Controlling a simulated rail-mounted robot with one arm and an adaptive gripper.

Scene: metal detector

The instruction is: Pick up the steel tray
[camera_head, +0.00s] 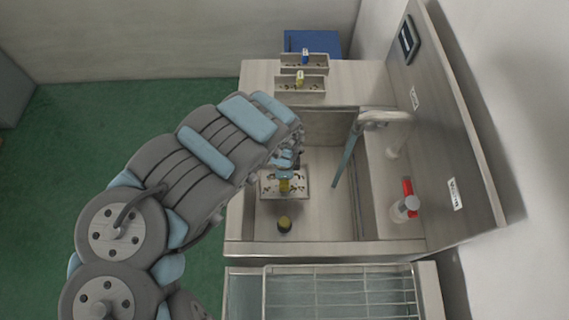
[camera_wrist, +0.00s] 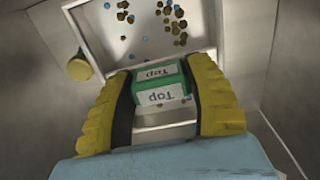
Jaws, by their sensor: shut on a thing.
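A steel tray (camera_head: 267,189) with small dark, brown and blue bits in it is inside the sink basin. It also shows in the wrist view (camera_wrist: 97,28), at the top and behind the fingers. A green block (camera_wrist: 160,86) with white labels reading "Top" is at the tray's near part; it looks like a grip on the tray, though the join is hidden. My gripper (camera_head: 285,184) is over the tray, pointing down. In the wrist view its yellow fingers (camera_wrist: 162,100) are on both sides of the green block, shut on it. I cannot tell whether the tray touches the basin floor.
A yellow-topped round piece (camera_head: 284,224) is on the basin floor near the tray; it shows in the wrist view (camera_wrist: 80,68). A faucet (camera_head: 347,150) hangs over the basin's right. Two similar trays (camera_head: 313,93) (camera_head: 318,70) stand on the back counter. A wire rack (camera_head: 340,290) is in front.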

